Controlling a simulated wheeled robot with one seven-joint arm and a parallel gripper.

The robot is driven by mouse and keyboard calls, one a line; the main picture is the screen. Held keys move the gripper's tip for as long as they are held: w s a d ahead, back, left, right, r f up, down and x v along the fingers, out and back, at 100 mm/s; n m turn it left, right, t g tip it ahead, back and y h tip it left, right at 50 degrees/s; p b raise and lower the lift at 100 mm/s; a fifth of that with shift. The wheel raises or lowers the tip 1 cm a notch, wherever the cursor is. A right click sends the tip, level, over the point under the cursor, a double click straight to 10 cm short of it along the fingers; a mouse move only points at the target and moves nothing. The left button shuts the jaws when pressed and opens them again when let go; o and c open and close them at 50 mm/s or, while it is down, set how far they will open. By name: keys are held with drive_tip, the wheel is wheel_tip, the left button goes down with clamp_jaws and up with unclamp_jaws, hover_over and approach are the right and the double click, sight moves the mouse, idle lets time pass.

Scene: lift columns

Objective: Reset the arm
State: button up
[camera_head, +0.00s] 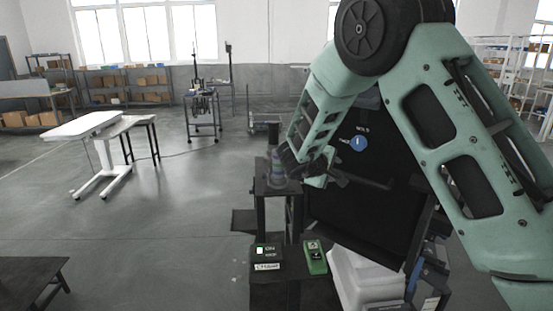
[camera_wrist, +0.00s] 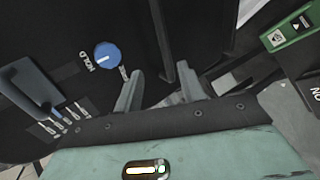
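My green arm (camera_head: 462,150) folds over the right side of the head view, with its forearm reaching down to my gripper (camera_head: 328,174). In the wrist view my gripper (camera_wrist: 160,72) has two grey fingers standing apart, with nothing seen between them. The gripper is in front of a black panel (camera_head: 350,215). A blue knob (camera_wrist: 107,56) marked HOLD lies on the panel, just left of the fingers and apart from them. The knob also shows in the head view (camera_head: 359,144), just right of the forearm.
In the wrist view a blue lever (camera_wrist: 32,82) is at left. A white table (camera_head: 84,126), a dark table (camera_head: 28,280) and shelves stand around open floor at left.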

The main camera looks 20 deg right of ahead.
drive_tip(key=a+t+y+b, duration=0.2)
drive_tip(key=a+t+y, duration=0.3)
drive_tip(key=a, duration=0.9)
drive_tip(key=s+a+n+g+y+b, duration=0.25)
drive_tip(key=s+a+y, duration=0.65)
drive_tip(key=a, duration=0.6)
drive_tip(key=s+a+f+g+y, duration=0.1)
drive_tip(key=s+a+f+g, duration=0.15)
drive_tip(key=s, duration=0.65)
drive_tip(key=s+a+f+g, duration=0.1)
drive_tip(key=s+a+g, duration=0.15)
drive_tip(key=s, duration=0.55)
drive_tip(key=s+d+f+g+h+b, duration=0.1)
drive_tip(key=s+d, duration=0.2)
drive_tip(key=s, duration=0.3)
drive_tip(key=s+d+f+g+h+b, duration=0.1)
drive_tip(key=s+d+g+h, duration=0.1)
drive_tip(key=s, duration=0.5)
drive_tip(key=shift+s+d+f+h, duration=0.15)
drive_tip(key=shift+s+d+h, duration=0.15)
drive_tip(key=shift+d, duration=0.45)
drive_tip(key=shift+m+g, duration=0.25)
